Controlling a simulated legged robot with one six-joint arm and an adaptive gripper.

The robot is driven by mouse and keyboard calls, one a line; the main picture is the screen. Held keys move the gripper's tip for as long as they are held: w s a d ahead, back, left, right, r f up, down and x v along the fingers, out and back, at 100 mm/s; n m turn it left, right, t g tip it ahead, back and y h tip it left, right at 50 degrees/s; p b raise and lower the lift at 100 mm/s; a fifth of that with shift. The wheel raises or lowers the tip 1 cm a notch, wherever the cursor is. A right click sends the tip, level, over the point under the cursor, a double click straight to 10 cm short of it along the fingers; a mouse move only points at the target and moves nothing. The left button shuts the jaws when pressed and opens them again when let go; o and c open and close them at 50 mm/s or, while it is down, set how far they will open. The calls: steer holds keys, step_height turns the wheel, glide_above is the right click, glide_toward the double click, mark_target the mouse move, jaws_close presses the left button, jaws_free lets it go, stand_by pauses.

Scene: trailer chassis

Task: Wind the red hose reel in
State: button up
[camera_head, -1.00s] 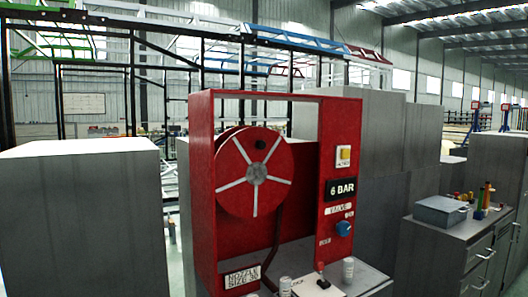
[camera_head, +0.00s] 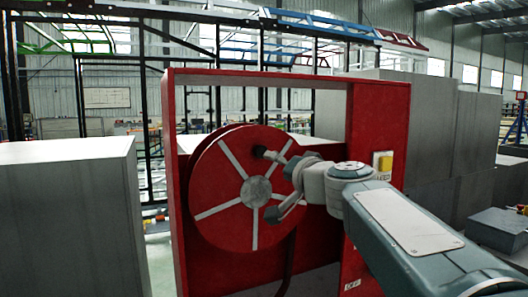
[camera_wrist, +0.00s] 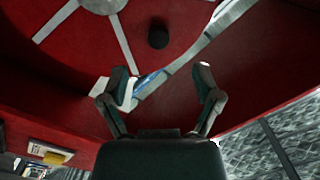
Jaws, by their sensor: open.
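The red hose reel (camera_head: 222,205) with pale spokes and a grey hub (camera_head: 256,191) stands upright in a red frame in the head view. Its dark crank knob (camera_head: 261,152) sticks out near the upper right rim. In the wrist view the dark round knob (camera_wrist: 158,38) lies beyond my fingertips, roughly midway between them and apart from them. My gripper (camera_wrist: 163,80) is open and empty. In the head view my gripper (camera_head: 284,187) is in front of the reel's right side, and my arm hides part of that rim.
The red frame (camera_head: 172,150) surrounds the reel, with a yellow button box (camera_head: 383,163) on its right panel. A grey cabinet (camera_head: 70,215) stands at left, and tall grey blocks (camera_head: 430,120) stand behind at right. My arm covers most of the lower right panel.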

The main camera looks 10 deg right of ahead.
mark_target(262, 154)
steer(key=shift+h, duration=0.3)
steer(key=x, duration=0.3)
steer(key=d+x, duration=0.1)
steer(key=x, duration=0.3)
steer(key=r+x, duration=0.1)
steer(key=x, duration=0.3)
steer(key=shift+w+d, duration=0.25)
steer(key=shift+w, duration=0.2)
steer(key=shift+a, duration=0.1)
jaws_close()
